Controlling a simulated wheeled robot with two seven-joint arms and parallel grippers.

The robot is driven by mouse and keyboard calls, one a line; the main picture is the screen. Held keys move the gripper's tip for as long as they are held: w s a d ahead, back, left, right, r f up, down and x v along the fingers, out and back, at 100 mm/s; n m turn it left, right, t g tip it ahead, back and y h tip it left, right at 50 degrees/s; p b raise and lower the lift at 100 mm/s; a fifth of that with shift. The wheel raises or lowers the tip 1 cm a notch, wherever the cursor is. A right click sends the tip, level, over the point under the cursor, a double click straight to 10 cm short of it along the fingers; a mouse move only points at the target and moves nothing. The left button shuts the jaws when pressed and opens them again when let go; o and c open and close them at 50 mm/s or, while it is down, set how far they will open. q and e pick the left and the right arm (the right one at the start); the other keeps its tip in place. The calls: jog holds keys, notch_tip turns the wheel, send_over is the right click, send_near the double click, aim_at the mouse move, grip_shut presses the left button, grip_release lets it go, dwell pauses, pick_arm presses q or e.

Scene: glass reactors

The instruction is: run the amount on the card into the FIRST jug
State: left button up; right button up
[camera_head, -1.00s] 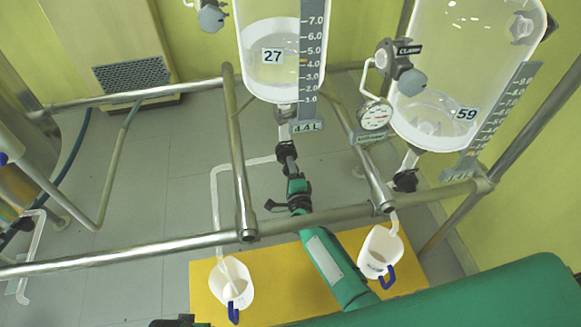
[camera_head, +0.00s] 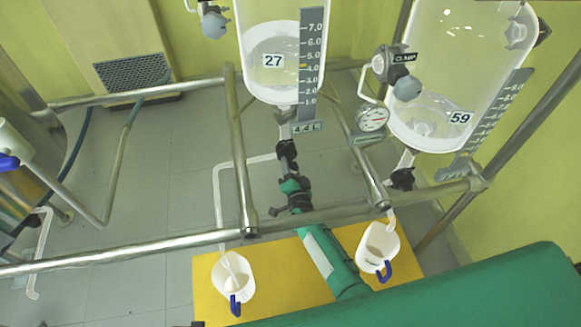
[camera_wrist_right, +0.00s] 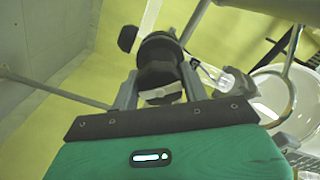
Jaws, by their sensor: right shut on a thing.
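Glass vessel 27 (camera_head: 262,82) hangs at upper middle with a pale liquid in its lower part and a number scale (camera_head: 311,60). A card reading 4.4 L (camera_head: 306,127) is below it. Under its outlet is a black valve (camera_head: 287,150), seen close in the wrist view (camera_wrist_right: 160,52). My right gripper (camera_head: 289,172) is shut on the valve's handle; the fingers partly hide it. A white side tube (camera_head: 217,195) leads down to a white jug (camera_head: 238,268) with a blue handle. A second such jug (camera_head: 378,243) stands at right. My left gripper is not in view.
Vessel 59 (camera_head: 425,135) hangs at right with its own black valve (camera_head: 402,179) above the second jug. A gauge (camera_head: 372,118) is between the vessels. Steel rails (camera_head: 150,246) cross in front. Both jugs stand on a yellow platform (camera_head: 290,285).

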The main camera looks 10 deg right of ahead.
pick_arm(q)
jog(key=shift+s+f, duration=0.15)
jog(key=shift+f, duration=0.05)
pick_arm(e)
jog(key=shift+f, duration=0.1)
jog(key=o, duration=1)
jog(key=shift+s, duration=0.45)
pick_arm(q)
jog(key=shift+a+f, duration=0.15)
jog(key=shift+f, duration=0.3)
pick_arm(e)
jog(key=s, duration=1.3)
